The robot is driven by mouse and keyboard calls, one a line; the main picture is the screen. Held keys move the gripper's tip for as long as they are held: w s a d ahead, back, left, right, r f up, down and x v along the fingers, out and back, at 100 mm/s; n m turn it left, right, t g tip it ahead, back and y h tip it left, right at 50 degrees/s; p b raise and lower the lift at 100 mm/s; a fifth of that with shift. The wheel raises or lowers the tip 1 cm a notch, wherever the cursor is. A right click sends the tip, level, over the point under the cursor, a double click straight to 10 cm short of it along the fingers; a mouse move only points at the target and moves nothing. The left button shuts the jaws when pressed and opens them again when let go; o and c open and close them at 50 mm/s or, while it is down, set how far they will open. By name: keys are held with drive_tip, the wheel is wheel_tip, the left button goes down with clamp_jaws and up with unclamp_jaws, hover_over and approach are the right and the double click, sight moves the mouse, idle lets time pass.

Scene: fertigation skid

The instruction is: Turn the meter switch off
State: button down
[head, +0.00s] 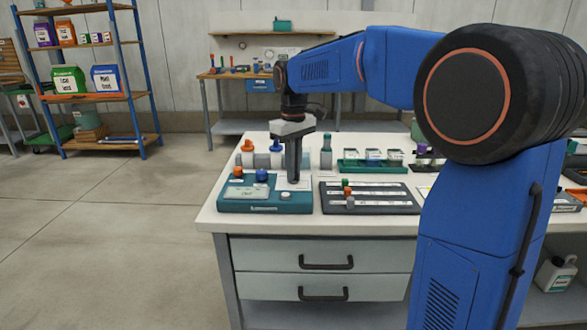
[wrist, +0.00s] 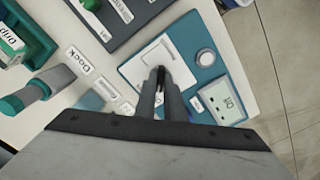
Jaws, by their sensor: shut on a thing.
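The teal meter (head: 265,208) sits at the left front of the white bench, with a pale display (head: 244,192) on its left. In the wrist view, the meter (wrist: 205,77) shows a round pale button (wrist: 205,57), the display (wrist: 222,103) and a white switch plate (wrist: 133,68). My gripper (head: 293,181) points down over the plate. In the wrist view, my gripper (wrist: 161,72) has its two fingers close together at the plate, shut on the meter switch. The fingers largely hide the switch, so its position cannot be told.
A dark panel (head: 390,207) with small coloured parts lies right of the meter. An orange-topped bottle (head: 248,157), a grey-teal bottle (head: 326,152) and a green rack (head: 372,167) stand behind. Orange and blue knobs (head: 262,175) are close to my gripper's left. Floor left of the bench is clear.

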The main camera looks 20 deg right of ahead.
idle(0.3)
drive_tip(key=c, duration=1.8)
unclamp_jaws()
drive_tip(key=shift+c, duration=0.2)
drive_tip(key=shift+r, duration=0.1)
wheel_tip(320, 180, up, 17)
drive_tip(key=shift+r, duration=0.15)
drive_tip(key=s+d+f+m+t, duration=0.2)
drive_tip(key=s+d+f, duration=0.1)
drive_tip(key=s+f, duration=1.1)
drive_tip(key=s+d+f+m+t, duration=0.2)
drive_tip(key=s+d+f+m, duration=0.1)
drive_tip(key=s+f, duration=1.1)
drive_tip(key=s, duration=0.6)
drive_tip(key=shift+d+m+t, duration=0.3)
drive_tip(key=shift+d+t, duration=0.1)
